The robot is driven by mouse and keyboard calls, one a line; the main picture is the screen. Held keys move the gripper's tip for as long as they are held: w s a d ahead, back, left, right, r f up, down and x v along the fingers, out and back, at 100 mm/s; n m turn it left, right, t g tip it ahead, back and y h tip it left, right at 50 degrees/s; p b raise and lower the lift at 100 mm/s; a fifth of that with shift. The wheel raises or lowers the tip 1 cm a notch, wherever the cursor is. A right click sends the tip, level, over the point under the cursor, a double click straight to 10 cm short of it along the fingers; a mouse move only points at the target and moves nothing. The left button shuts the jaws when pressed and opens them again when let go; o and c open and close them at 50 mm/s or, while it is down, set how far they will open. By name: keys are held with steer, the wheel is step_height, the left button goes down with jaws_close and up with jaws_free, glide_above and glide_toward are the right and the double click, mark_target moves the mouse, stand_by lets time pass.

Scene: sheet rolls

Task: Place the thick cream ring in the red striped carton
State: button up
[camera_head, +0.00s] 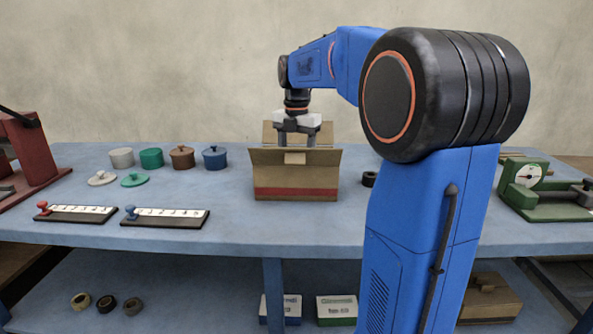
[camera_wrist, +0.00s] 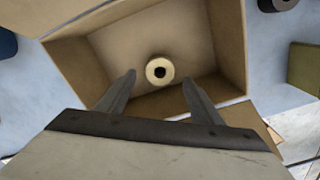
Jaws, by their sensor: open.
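The red striped carton (camera_head: 296,177) stands open on the blue table, a red band along its front. In the wrist view I look down into the carton (camera_wrist: 83,73). The thick cream ring (camera_wrist: 160,71) lies on the carton's floor, with its dark hole facing up. My gripper (camera_head: 297,142) is over the carton's opening, pointing down. In the wrist view my gripper (camera_wrist: 158,83) has its two fingers spread wide, with nothing between them. The ring appears beyond the fingertips, apart from them. In the head view the carton's front wall hides the ring.
Lidded pots (camera_head: 182,157) and loose lids stand left of the carton. Two boards with knobs (camera_head: 165,217) lie at the front left. A dark ring (camera_head: 369,179) is right of the carton. A green device (camera_head: 545,190) stands at the far right. Small rings (camera_head: 106,302) lie on the lower shelf.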

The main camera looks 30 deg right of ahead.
step_height(320, 180, up, 10)
steer(key=shift+r, duration=0.2)
stand_by(0.6)
